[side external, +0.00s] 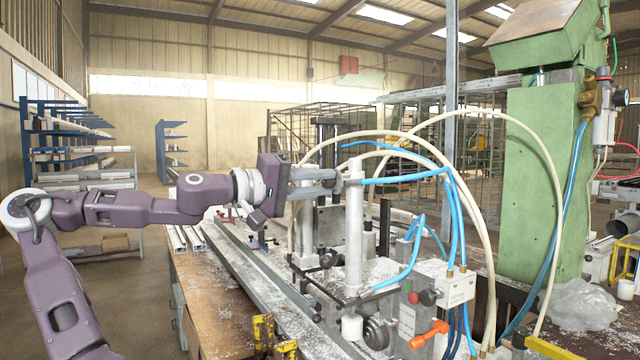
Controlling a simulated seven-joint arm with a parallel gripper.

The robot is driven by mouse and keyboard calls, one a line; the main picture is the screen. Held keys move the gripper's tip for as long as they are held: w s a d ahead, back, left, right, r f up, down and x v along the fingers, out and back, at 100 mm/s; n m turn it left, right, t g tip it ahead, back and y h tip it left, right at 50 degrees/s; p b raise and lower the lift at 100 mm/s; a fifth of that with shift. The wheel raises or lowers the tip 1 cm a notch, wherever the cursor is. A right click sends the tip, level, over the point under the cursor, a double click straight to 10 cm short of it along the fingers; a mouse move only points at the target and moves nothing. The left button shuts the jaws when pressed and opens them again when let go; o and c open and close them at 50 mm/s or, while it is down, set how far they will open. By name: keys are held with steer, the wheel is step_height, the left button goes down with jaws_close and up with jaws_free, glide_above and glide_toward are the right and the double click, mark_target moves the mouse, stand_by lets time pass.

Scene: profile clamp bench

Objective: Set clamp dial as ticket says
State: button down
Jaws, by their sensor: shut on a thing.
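My gripper (328,184) reaches in from the left at mid-height, its fingers pointing right. It is shut on a small grey part (338,186) beside the upper white post (354,225) of the clamp bench. The fingers partly hide this part, and I cannot tell whether it is the clamp dial. A dark round knob (376,332) sits low on the bench, right of the post's foot. Pale labels show on the control box (458,291) and on a grey plate (407,321). Their writing is too small to read, and I cannot tell which is the ticket.
Blue hoses (410,179) and cream hoses (478,215) loop around the post, close to my gripper. An orange handle (428,335) and a red button (428,297) are at the lower right. A green machine (541,180) stands behind. Metal rails (262,265) run along the bench.

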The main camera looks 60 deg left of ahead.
steer(key=shift+n, duration=0.3)
stand_by(0.4)
steer(key=c, duration=1.2)
jaws_free()
steer(key=shift+c, duration=0.2)
steer(key=shift+s, duration=0.1)
steer(key=s, duration=0.7)
